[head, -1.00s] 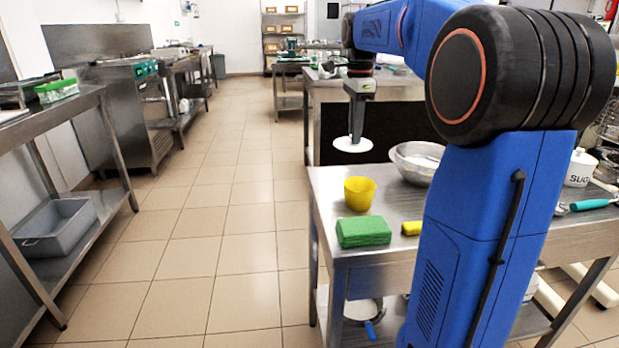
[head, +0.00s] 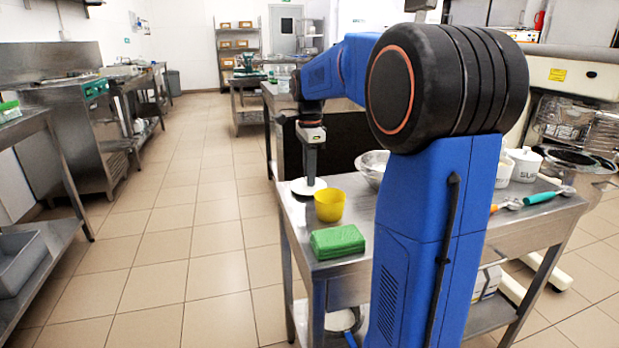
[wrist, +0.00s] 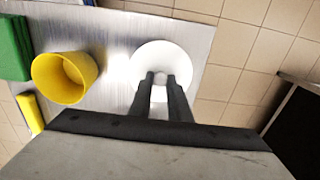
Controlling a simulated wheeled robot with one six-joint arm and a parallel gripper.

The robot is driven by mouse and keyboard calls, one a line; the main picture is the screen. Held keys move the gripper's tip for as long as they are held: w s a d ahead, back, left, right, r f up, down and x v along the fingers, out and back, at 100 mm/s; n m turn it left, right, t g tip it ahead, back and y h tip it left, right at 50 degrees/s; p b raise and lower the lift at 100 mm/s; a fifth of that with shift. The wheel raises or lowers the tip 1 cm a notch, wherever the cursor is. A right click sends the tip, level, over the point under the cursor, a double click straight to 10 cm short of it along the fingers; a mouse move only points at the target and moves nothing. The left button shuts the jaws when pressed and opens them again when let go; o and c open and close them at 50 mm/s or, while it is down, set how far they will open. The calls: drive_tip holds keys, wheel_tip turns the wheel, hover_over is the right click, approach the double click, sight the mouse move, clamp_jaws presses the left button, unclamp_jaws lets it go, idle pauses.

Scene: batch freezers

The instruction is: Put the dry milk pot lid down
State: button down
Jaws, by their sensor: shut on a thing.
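The milk pot lid is a white disc (head: 309,187) at the far left corner of the steel table (head: 298,222) in the head view. My gripper (head: 310,176) points down from above and is shut on the lid's knob. In the wrist view the lid (wrist: 161,68) shows below the fingertips (wrist: 161,80), over or on the steel surface near its edge. I cannot tell whether the lid touches the table. The knob is mostly hidden between the fingers.
A yellow cup (head: 329,205) stands close beside the lid, with a green sponge (head: 337,242) nearer the front. A metal bowl (head: 371,166) is partly behind my arm. White pots (head: 524,165) stand to the right. Tiled floor is open to the left.

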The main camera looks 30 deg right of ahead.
drive_tip(key=shift+f, duration=0.5)
drive_tip(key=shift+f, duration=0.1)
drive_tip(key=c, duration=1.7)
unclamp_jaws()
drive_tip(key=shift+o, duration=0.2)
wheel_tip(320, 180, up, 12)
drive_tip(key=shift+s, duration=0.1)
